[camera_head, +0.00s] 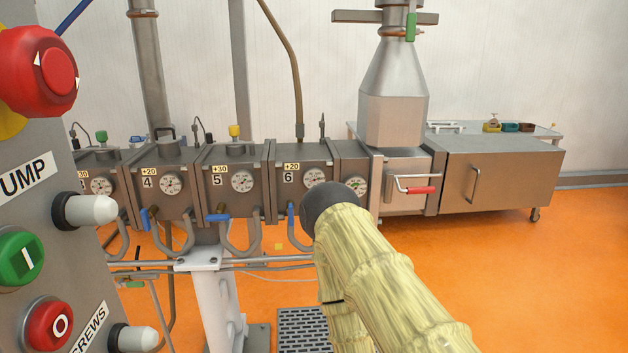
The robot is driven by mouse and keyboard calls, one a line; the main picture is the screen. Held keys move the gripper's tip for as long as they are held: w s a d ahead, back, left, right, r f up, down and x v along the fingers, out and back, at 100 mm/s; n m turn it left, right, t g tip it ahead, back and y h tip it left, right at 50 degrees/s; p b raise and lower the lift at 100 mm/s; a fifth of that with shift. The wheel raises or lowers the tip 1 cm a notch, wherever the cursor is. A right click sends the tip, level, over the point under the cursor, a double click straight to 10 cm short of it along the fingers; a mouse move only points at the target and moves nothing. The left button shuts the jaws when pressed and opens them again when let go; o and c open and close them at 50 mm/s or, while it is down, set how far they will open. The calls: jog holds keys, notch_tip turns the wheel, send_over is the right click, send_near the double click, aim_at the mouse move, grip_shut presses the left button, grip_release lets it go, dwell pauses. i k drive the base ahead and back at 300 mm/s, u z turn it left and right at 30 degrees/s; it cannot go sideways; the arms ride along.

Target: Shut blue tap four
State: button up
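The blue tap under the box marked 4, blue tap four (146,220), is on the left in the head view. Its handle stands nearly upright, on the pipe below the number 4 box (160,206). My arm comes in from the lower right in a yellowish sleeve and ends in a dark rounded part near the number 6 box, well to the right of tap four. My gripper's fingers do not show, so its opening cannot be seen.
Blue tap five (217,218) has its handle level; blue tap six (291,214) has its handle upright. A grey control panel (70,140) with red and green buttons stands close on the left. A white post (214,290) stands below the boxes. Orange floor is open at right.

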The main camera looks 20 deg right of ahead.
aim_at(145, 217)
jog(key=k, duration=1.3)
jog(key=z, duration=0.55)
jog(key=i, duration=1.85)
jog(key=u, duration=0.7)
